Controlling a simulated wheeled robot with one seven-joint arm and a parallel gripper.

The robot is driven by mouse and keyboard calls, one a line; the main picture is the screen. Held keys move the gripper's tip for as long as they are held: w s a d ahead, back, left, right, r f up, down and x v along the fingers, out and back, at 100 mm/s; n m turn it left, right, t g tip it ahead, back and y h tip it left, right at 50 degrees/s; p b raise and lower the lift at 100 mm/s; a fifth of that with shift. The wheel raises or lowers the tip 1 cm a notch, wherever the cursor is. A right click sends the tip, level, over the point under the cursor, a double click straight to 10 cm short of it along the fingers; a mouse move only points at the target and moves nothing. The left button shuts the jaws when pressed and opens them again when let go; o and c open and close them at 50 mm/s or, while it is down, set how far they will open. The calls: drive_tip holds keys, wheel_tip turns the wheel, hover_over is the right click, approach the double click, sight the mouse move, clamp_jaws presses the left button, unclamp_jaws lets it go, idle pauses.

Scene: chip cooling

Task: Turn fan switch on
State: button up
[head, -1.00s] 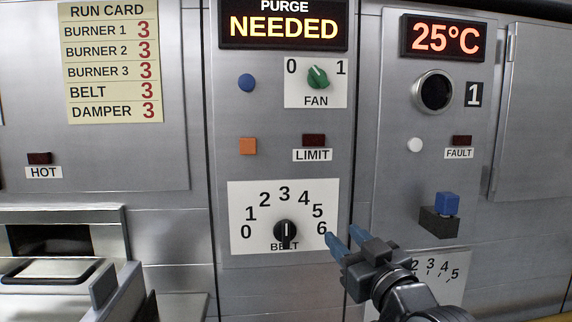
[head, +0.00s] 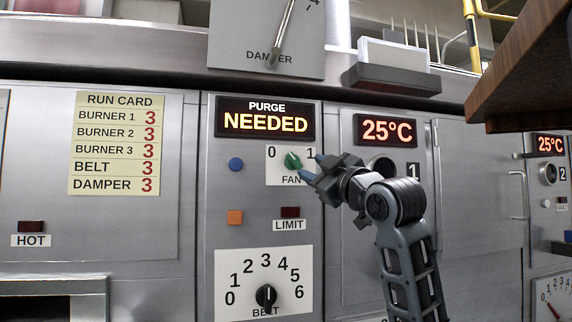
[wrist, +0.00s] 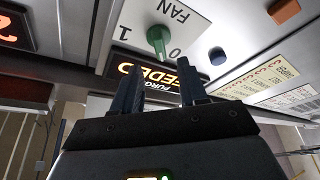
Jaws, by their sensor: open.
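The fan switch is a green knob (head: 292,161) on a white plate marked 0 and 1, with the word FAN below it. Its pointer seems to lean up and left, toward the 0. The knob also shows in the wrist view (wrist: 158,40), just beyond the fingertips and between their lines. My gripper (head: 313,168) is open and empty, just right of the knob in the head view. Its fingers cover part of the plate's right edge. I see a small gap to the knob in the wrist view, with no clear contact.
The belt dial (head: 266,296) is below. The display above reads PURGE NEEDED (head: 265,121). A ledge with a grey box (head: 392,80) juts out at upper right.

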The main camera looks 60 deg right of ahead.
sight(296, 161)
drive_tip(key=x, duration=0.7)
drive_tip(key=shift+w+d+p, duration=0.15)
drive_tip(key=shift+w+p, duration=0.1)
drive_tip(key=shift+p, duration=0.05)
clamp_jaws()
